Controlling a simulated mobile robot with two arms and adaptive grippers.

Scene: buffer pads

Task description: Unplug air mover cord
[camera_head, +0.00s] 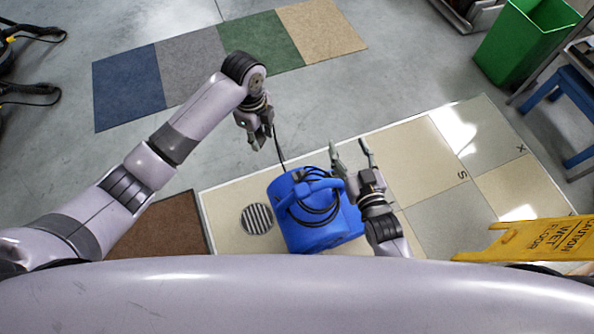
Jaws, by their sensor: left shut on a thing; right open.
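A blue air mover (300,226) stands on the tiled floor panel in front of me. A black cord (318,212) is looped around its top handle. One strand of the cord (278,146) runs up from the air mover to my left gripper (264,138). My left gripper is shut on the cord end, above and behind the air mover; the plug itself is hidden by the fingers. My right gripper (351,148) is open and empty, fingers pointing up, just right of the air mover's handle. I cannot tell whether it touches the cord loops.
Floor drain (257,219) lies left of the air mover. A yellow wet-floor sign (540,240) is at the right. A green bin (515,50) and a blue stool (570,95) stand at the upper right. Carpet samples (190,66) lie at the back; a brown mat (165,228) is left.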

